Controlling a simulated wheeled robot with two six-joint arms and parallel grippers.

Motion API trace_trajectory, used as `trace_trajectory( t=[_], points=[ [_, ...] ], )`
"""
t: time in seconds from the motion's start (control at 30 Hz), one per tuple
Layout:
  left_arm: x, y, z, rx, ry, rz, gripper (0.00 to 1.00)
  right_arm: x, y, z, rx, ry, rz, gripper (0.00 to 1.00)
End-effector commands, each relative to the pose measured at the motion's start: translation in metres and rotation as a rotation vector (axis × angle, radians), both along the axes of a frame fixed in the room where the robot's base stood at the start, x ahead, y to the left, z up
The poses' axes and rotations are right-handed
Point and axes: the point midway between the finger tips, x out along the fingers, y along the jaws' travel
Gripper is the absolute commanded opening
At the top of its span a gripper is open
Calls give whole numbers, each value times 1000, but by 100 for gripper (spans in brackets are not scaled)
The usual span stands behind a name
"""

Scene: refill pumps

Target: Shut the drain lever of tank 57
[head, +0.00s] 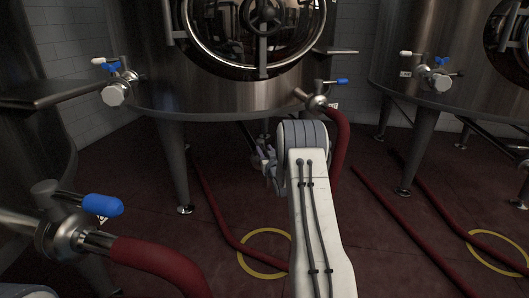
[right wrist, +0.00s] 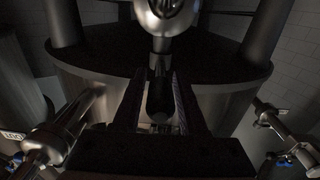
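My right gripper (head: 265,158) is below the front of the middle tank (head: 230,98), partly hidden behind my own white arm. In the right wrist view its two fingers (right wrist: 157,98) are apart, with a dark rounded lever-like part (right wrist: 160,92) between them, below a shiny metal fitting (right wrist: 165,18). I cannot tell whether they touch it. In the head view, the middle tank has a right valve with a blue-tipped lever (head: 342,81) sticking out to the right, and a left valve with a blue lever (head: 111,66). No tank number is readable. My left gripper is not in view.
A red hose (head: 339,140) hangs from the middle tank's right valve. A near-left valve has a blue lever (head: 102,205) and red hose (head: 155,262). Another tank (head: 455,60) stands right. Hoses and yellow floor rings (head: 264,277) lie on the dark red floor between tank legs (head: 172,165).

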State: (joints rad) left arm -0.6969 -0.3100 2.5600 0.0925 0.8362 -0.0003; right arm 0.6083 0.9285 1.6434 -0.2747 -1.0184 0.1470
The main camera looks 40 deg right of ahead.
Motion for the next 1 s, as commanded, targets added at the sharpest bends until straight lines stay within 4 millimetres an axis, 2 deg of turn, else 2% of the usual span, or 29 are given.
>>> trace_trajectory(
  t=[0.03, 0.07, 0.1, 1.0],
  points=[
    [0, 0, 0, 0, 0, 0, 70, 0, 0, 0, 0, 0, 0, 18],
    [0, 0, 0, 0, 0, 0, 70, 0, 0, 0, 0, 0, 0, 6],
    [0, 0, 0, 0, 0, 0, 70, 0, 0, 0, 0, 0, 0, 0],
    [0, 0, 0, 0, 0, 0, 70, -1, 0, -1, 0, 0, -1, 0]
  ],
)
